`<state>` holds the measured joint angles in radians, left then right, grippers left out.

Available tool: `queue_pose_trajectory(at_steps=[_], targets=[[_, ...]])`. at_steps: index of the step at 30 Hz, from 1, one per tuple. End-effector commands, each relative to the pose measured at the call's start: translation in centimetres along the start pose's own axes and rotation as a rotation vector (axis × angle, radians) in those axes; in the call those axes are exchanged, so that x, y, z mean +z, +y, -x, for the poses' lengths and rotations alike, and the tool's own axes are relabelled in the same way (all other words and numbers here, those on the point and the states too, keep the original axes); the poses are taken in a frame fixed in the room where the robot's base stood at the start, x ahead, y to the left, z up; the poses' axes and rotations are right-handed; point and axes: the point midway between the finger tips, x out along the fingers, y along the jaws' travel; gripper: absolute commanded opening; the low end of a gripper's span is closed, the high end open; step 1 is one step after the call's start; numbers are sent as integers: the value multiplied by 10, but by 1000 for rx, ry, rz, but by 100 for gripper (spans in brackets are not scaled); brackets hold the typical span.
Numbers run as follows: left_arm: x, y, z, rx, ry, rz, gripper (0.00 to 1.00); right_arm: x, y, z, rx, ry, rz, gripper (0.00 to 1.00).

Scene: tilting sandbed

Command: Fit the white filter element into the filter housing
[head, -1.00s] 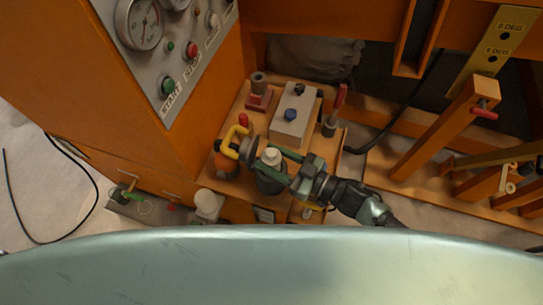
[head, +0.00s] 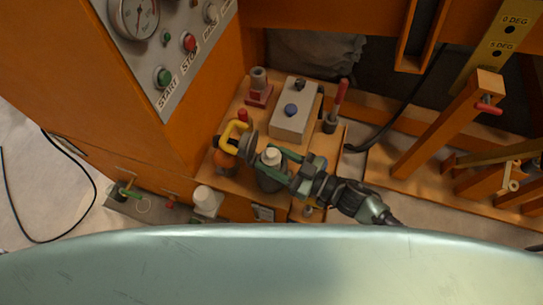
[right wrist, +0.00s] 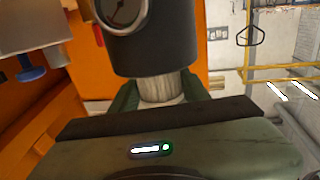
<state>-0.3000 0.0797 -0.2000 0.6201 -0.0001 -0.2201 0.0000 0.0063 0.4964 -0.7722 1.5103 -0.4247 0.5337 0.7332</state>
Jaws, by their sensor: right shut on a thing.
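The white filter element (head: 271,154) is between the fingers of my right gripper (head: 277,160). In the right wrist view, which looks upside down, its white pleated side (right wrist: 161,88) shows between the green fingers. The dark grey filter housing (head: 269,183) stands directly under the element. It also shows in the right wrist view (right wrist: 165,50), with a round gauge on its side. The element's lower end is hidden behind the housing's rim. I cannot tell how deep it sits. My left gripper is not in view.
A yellow-handled part (head: 233,131) stands close left of the housing. A grey box (head: 293,112) with a blue knob and a red-handled tool (head: 338,100) stand behind. A white cylinder (head: 206,201) stands at lower left. The orange cabinet (head: 150,120) bounds the left side.

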Motion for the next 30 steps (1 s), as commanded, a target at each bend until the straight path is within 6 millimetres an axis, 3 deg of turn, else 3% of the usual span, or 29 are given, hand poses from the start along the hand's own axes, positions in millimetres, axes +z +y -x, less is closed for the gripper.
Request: queue_pose_trajectory(at_steps=[20, 21, 23, 30], targets=[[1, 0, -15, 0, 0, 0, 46, 18, 0, 0, -1, 2, 1, 2], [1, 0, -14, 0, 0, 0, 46, 17, 0, 0, -1, 1, 1, 54], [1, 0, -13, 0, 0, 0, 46, 17, 0, 0, -1, 0, 1, 71], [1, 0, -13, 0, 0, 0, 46, 18, -1, 1, 0, -3, 0, 71]])
